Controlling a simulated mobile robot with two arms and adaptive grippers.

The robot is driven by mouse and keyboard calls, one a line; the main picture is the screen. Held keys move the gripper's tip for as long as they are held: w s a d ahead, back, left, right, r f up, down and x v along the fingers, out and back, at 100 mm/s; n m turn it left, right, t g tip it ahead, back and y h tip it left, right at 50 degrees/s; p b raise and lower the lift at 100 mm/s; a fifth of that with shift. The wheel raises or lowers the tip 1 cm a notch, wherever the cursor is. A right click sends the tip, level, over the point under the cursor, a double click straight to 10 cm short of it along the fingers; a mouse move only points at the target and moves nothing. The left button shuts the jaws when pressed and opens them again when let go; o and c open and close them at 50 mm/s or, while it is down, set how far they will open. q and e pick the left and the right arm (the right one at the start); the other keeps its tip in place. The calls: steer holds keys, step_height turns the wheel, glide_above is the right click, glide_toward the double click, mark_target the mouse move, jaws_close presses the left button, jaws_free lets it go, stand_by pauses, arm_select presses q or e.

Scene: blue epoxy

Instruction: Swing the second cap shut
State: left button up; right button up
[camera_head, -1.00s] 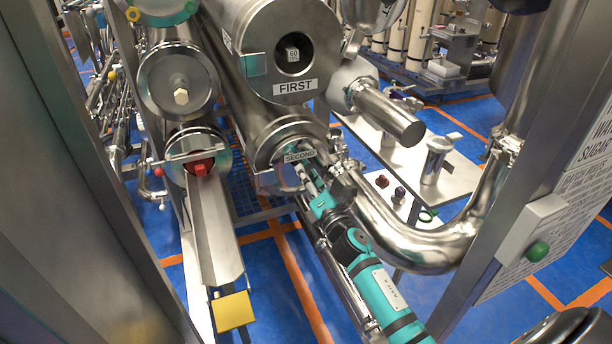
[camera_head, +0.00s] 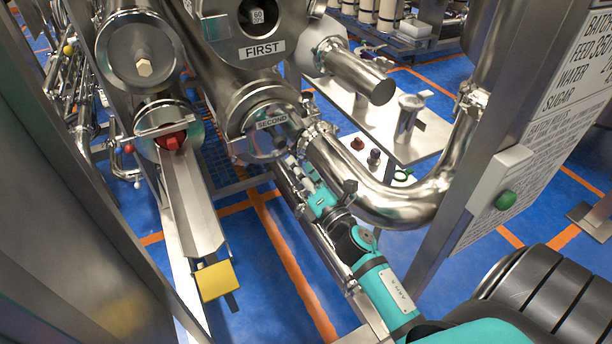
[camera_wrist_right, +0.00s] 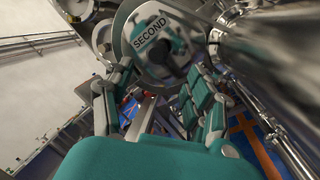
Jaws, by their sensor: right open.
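The second cap (camera_head: 262,142) is a shiny round metal disc below a "SECOND" label (camera_head: 271,122) at the lower end of a steel pipe. It also shows in the right wrist view (camera_wrist_right: 172,62), facing my gripper, with teal reflections on it. I cannot tell whether it sits flush on its pipe. My right gripper (camera_head: 297,166) is just below and right of the cap, its fingertips partly hard to make out. In the right wrist view its fingers (camera_wrist_right: 160,88) are spread apart with nothing between them. My left gripper is not in view.
A larger cylinder labelled FIRST (camera_head: 262,50) is above. A thick curved pipe (camera_head: 395,207) runs close on the right of my arm. At left are a red knob (camera_head: 171,141), a metal chute (camera_head: 190,205) and a yellow plate (camera_head: 217,280). Blue floor shows between.

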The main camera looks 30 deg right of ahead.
steer(key=shift+s+f, duration=0.25)
steer(key=shift+s, duration=0.95)
